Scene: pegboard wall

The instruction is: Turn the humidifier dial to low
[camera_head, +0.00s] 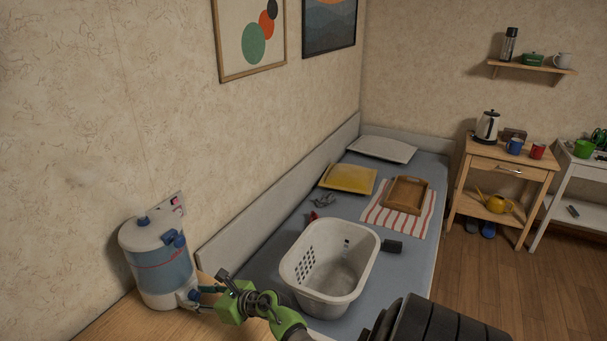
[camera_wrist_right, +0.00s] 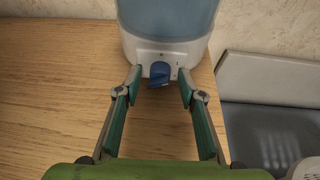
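The humidifier (camera_head: 158,265), white with a translucent blue tank, stands on the wooden surface at the lower left in the head view. Its white base (camera_wrist_right: 190,52) shows at the top of the right wrist view. The blue dial (camera_wrist_right: 159,76) is on the front of that base, and its low mark is too small to read. My right gripper (camera_wrist_right: 160,84) is open, with one green finger on each side of the dial; I cannot tell whether they touch it. In the head view my right gripper (camera_head: 207,291) reaches the humidifier's lower front. My left gripper is not in view.
A white laundry basket (camera_head: 308,268) stands on the bed close to my right arm. A yellow pillow (camera_head: 348,179) and a wooden tray (camera_head: 406,194) lie farther back. The wooden surface (camera_wrist_right: 60,95) beside the humidifier is clear.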

